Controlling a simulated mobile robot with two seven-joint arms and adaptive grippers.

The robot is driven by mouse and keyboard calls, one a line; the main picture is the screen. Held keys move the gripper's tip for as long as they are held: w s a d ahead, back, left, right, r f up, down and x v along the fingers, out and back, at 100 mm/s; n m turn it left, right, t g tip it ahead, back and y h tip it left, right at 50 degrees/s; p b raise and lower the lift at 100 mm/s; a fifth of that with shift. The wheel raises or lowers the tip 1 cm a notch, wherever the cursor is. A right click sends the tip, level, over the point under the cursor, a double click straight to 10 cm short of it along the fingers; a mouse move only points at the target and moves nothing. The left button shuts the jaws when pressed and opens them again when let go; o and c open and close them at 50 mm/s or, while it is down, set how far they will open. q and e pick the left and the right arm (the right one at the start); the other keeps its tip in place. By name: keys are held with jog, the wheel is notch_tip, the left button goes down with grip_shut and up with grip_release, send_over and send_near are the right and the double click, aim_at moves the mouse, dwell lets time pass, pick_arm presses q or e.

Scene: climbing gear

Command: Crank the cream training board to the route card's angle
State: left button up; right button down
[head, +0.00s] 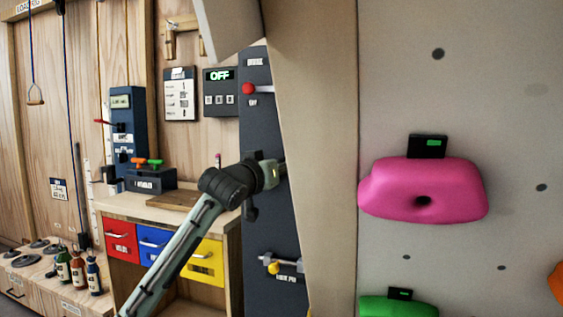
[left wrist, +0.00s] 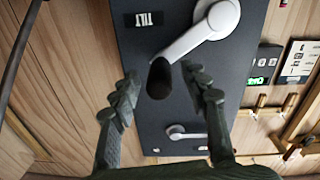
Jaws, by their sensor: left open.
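The cream training board (head: 470,90) fills the right of the head view, with a pink hold (head: 425,192) and part of a green one on it. Beside its edge stands a dark panel (head: 259,130). In the left wrist view the panel carries a silver crank arm (left wrist: 205,35) with a black knob (left wrist: 160,80), by a label reading TILT. My left gripper (left wrist: 163,85) is open, with its fingers on either side of the knob; contact cannot be told. In the head view my left gripper (head: 266,172) is at the panel and hides the crank. My right gripper is out of view.
A white card (head: 180,95) hangs on the wooden wall, beside a box reading OFF (head: 221,92). The panel has a red-knobbed lever (head: 250,88) above and a yellow-knobbed one (head: 273,267) below. A cabinet with red, blue and yellow drawers (head: 202,262) stands behind my left arm.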

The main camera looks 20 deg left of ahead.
pick_arm(q)
jog(key=shift+w+d, duration=0.1)
jog(key=shift+w, duration=0.85)
jog(key=shift+c, duration=0.5)
grip_shut()
